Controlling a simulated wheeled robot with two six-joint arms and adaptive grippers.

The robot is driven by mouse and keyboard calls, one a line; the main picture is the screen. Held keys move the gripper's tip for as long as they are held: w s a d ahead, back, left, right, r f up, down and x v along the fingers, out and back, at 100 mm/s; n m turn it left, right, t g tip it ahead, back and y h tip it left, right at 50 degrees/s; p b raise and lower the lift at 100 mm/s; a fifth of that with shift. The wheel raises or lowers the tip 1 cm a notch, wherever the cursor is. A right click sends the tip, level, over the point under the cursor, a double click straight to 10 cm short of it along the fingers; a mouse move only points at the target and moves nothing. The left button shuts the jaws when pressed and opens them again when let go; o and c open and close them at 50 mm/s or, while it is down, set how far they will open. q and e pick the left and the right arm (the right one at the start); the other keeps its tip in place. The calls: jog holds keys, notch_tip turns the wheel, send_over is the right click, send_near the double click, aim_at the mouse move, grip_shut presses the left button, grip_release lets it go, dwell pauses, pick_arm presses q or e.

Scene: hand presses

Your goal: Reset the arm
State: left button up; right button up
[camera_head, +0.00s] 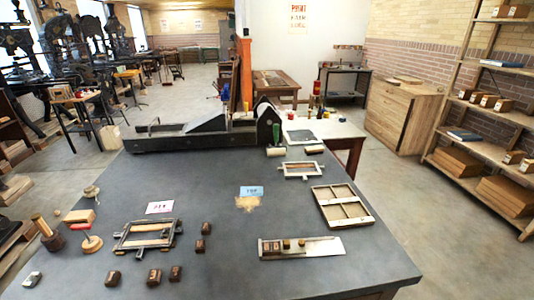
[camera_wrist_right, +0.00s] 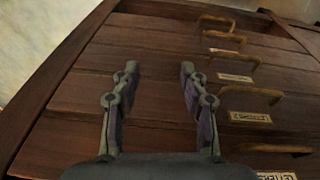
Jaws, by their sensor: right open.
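My right gripper (camera_wrist_right: 157,75) shows in the right wrist view with its two fingers spread apart and nothing between them. It faces a dark wooden drawer cabinet (camera_wrist_right: 130,55) with several drawers, whose brass-coloured pulls (camera_wrist_right: 250,92) sit to the right of the fingers. I cannot tell whether the fingers touch the drawer fronts. Neither of my arms shows in the head view, and my left gripper is in no view.
A grey table (camera_head: 200,185) fills the head view's foreground. It bears a long black press (camera_head: 200,133), a metal frame (camera_head: 147,236), a divided wooden tray (camera_head: 342,205), a composing stick (camera_head: 301,248) and several dark blocks (camera_head: 154,277). Wooden shelves (camera_head: 490,100) stand at right.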

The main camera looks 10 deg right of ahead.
jog(key=s+d+f, duration=0.2)
jog(key=s+f, duration=0.7)
jog(key=f, duration=0.3)
jog(key=s+f, duration=0.5)
jog(key=s, duration=0.4)
jog(key=s+f+m+g, duration=0.1)
jog(key=s+f, duration=0.4)
jog(key=s, duration=0.4)
jog(key=shift+d+g+h, duration=0.15)
jog(key=shift+g+h, duration=0.15)
